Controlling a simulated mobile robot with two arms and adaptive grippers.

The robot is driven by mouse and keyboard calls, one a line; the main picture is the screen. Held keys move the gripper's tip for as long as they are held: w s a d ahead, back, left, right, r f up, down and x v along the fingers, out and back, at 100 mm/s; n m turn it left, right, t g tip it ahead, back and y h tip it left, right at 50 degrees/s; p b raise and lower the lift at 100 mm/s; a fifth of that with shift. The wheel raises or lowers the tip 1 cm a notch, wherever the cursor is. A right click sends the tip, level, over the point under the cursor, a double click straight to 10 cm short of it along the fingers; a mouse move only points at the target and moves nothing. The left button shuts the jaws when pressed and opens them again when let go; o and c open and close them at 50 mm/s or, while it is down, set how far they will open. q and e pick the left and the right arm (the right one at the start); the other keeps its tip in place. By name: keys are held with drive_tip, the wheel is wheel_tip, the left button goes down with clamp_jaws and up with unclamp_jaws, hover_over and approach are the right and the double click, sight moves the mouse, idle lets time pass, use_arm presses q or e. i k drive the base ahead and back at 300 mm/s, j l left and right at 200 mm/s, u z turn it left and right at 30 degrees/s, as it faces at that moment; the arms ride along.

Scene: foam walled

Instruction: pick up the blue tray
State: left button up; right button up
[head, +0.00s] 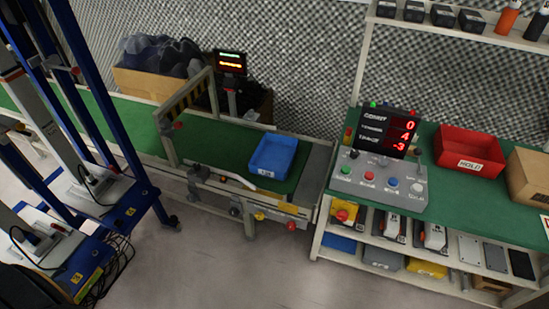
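The blue tray (272,153) sits on the green conveyor belt (222,146), close to its right end. It is a shallow, open tray, looks empty, and has a small pale label on its front side. Nothing is touching it from above. Neither of my grippers shows in the head view, so their state and distance from the tray cannot be seen.
A control box (378,182) with buttons and a red-digit display stands on the green workbench (440,142) at right, beside a red bin (469,151). Blue-framed equipment (90,110) stands at left. Grey floor (190,260) in front of the conveyor is clear.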

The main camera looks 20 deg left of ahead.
sight(273, 156)
drive_tip(key=i+j+z, duration=0.15)
drive_tip(key=i, duration=0.25)
drive_tip(key=i+j+z, duration=0.15)
drive_tip(key=i+j, duration=0.25)
